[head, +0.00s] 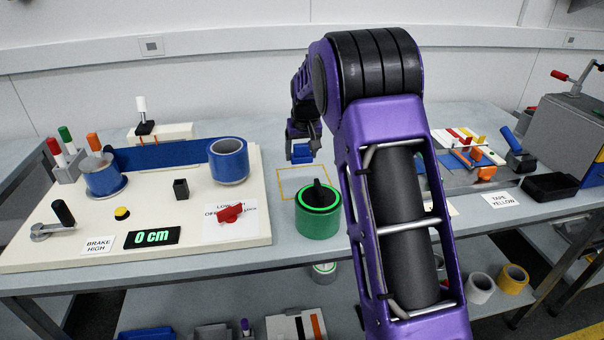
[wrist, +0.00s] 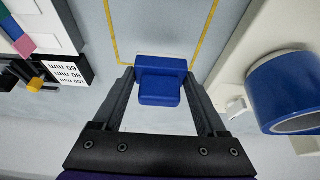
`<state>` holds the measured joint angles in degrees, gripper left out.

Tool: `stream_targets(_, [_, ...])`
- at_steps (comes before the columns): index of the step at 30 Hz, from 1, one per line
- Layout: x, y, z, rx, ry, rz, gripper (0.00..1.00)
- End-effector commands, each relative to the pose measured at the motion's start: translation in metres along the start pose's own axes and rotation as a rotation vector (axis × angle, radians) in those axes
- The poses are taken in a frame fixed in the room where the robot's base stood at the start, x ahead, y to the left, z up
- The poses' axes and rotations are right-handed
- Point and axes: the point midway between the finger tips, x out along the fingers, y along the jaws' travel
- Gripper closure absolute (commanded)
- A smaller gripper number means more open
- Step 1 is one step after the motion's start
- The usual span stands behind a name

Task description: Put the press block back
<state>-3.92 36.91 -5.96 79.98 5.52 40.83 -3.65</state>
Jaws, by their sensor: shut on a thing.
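My gripper (head: 301,140) is shut on a small blue stepped block, the press block (head: 301,153). In the wrist view the block (wrist: 160,80) sits between both fingertips of the gripper (wrist: 160,88). The block is over the table, near a yellow outlined square (head: 279,183) on the grey tabletop. In the wrist view the yellow outline (wrist: 204,35) runs beyond and beside the block. The height of the block above the table is hard to judge.
The cream board on the left (head: 60,258) carries a blue tape roll (head: 229,162), a red knob (head: 230,213) and a black post (head: 181,189). The arm hides the table right of the outline.

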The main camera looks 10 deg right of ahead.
Motion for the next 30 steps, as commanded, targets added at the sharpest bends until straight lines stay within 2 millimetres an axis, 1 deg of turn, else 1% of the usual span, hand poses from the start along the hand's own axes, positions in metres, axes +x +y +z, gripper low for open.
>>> stream_targets(1, [0.007, 0.000, 0.004, 0.000, -0.002, 0.000, 0.70])
stream_targets(5, [0.018, 0.000, 0.008, 0.000, -0.001, 0.000, 0.70])
stream_targets(12, [0.052, 0.000, 0.022, 0.001, -0.002, 0.000, 0.70])
stream_targets(24, [0.059, 0.000, 0.024, 0.001, 0.001, 0.000, 0.70])
stream_targets(25, [0.059, 0.000, 0.024, 0.001, 0.001, 0.000, 0.24])
stream_targets(29, [0.058, 0.000, 0.024, 0.001, 0.000, 0.000, 0.00])
stream_targets(30, [0.058, 0.000, 0.024, 0.001, 0.000, 0.000, 0.00])
